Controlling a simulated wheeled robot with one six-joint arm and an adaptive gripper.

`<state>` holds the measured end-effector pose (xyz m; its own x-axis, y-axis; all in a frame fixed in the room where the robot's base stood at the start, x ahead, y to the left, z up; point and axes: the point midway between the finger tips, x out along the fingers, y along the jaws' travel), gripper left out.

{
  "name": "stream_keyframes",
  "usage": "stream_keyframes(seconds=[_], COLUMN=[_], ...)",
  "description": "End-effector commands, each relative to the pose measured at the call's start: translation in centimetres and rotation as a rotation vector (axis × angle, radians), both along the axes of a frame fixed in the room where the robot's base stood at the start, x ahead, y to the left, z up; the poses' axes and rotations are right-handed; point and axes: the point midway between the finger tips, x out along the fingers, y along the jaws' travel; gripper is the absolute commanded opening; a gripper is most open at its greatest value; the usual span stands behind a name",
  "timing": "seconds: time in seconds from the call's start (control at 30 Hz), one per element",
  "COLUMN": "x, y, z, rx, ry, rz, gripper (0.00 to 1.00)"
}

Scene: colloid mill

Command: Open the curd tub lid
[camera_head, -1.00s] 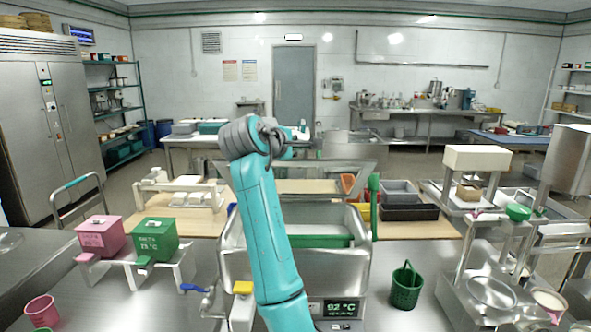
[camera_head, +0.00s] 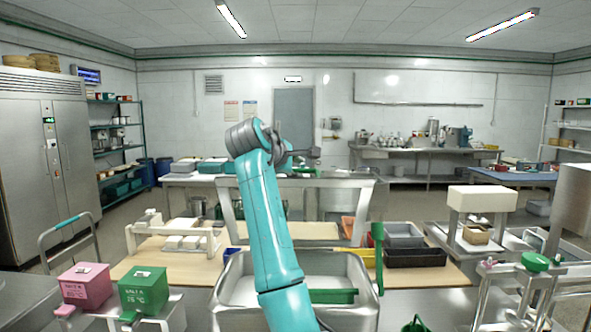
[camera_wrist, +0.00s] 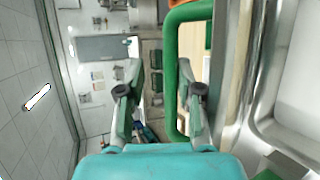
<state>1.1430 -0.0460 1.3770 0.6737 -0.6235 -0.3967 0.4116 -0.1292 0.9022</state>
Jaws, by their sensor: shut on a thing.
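The curd tub (camera_head: 237,290) is a steel basin at the front middle in the head view, partly behind my arm. Its lid (camera_head: 366,208) is a see-through panel in a steel frame, standing raised at the tub's far side. My gripper (camera_head: 303,160) is at the top edge of the lid. In the wrist view, turned sideways, a green handle (camera_wrist: 171,105) forms a loop at my gripper (camera_wrist: 160,92), with one finger at or through the loop. My gripper is shut on this handle. The exact contact is partly hidden.
Pink (camera_head: 85,287) and green (camera_head: 143,291) boxes stand left of the tub. A green upright lever (camera_head: 377,250) is at its right, near dark and grey bins (camera_head: 415,257). A steel press (camera_head: 481,215) stands further right. Open air surrounds the raised lid.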

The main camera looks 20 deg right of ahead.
Motion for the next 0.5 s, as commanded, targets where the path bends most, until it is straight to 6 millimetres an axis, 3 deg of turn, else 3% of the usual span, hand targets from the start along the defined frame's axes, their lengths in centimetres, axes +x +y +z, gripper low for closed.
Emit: stream_keyframes(seconds=[0.03,0.23,0.27,0.5], x=[0.45,0.47,0.47,0.44], y=[-0.24,-0.28,-0.29,-0.30], z=[-0.99,-1.12,-1.12,-1.19], rx=[-0.009,-0.008,-0.008,-0.005], ry=[0.010,0.012,0.013,0.015], rz=[0.002,0.002,0.003,0.002], gripper=[0.00,0.00,0.37,0.39])
